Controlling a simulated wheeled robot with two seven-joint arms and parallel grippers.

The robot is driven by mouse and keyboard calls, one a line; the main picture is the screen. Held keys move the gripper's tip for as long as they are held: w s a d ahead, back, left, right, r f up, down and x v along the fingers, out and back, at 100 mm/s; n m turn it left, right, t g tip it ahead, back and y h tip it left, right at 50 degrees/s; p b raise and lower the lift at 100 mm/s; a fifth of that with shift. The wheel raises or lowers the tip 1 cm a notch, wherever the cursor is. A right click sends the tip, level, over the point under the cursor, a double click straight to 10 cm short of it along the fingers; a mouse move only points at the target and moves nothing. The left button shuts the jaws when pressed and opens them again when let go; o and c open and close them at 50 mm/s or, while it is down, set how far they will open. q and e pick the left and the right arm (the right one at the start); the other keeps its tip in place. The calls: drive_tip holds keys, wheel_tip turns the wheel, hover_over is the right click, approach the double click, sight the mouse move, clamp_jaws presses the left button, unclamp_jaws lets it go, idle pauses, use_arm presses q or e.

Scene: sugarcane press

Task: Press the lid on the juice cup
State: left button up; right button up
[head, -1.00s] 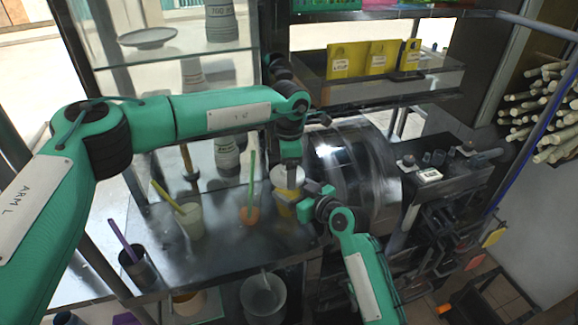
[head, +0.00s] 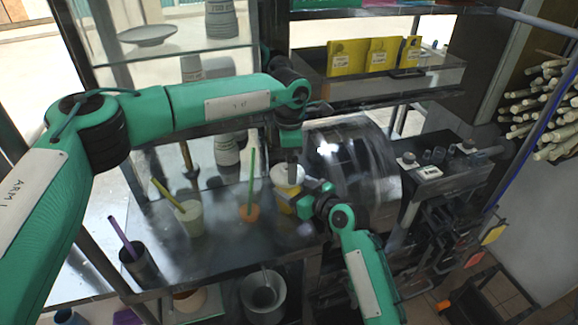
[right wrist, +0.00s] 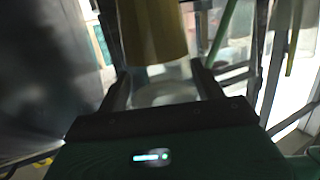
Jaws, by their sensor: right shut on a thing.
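The juice cup (head: 284,199) is yellow and stands upright on the metal counter in front of the shiny drum, with a white lid (head: 286,175) at its top. Whether the lid is fully seated is too small to tell. My right gripper (head: 308,203) is shut on the cup from the right. The right wrist view shows the yellow cup (right wrist: 152,32) at its fingers. My left gripper (head: 292,168) points down right over the lid, at or very near it; its finger gap is not visible from here.
A cup with a green straw (head: 249,212) and a pale cup with a yellow straw (head: 190,217) stand left of the juice cup. A dark cup with a purple straw (head: 139,268) is further left. The shiny drum (head: 350,175) stands close on the right.

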use_arm(q)
wheel_tip(320, 180, up, 9)
idle(0.3)
use_arm(e)
drive_tip(key=o, duration=1.5)
drive_tip(key=shift+c, duration=0.2)
drive_tip(key=shift+s+d, duration=0.3)
use_arm(q)
drive_tip(key=shift+f+b, duration=1.65)
drive_tip(key=shift+b, duration=0.1)
use_arm(e)
drive_tip(key=v, duration=1.3)
drive_tip(key=shift+r, duration=0.2)
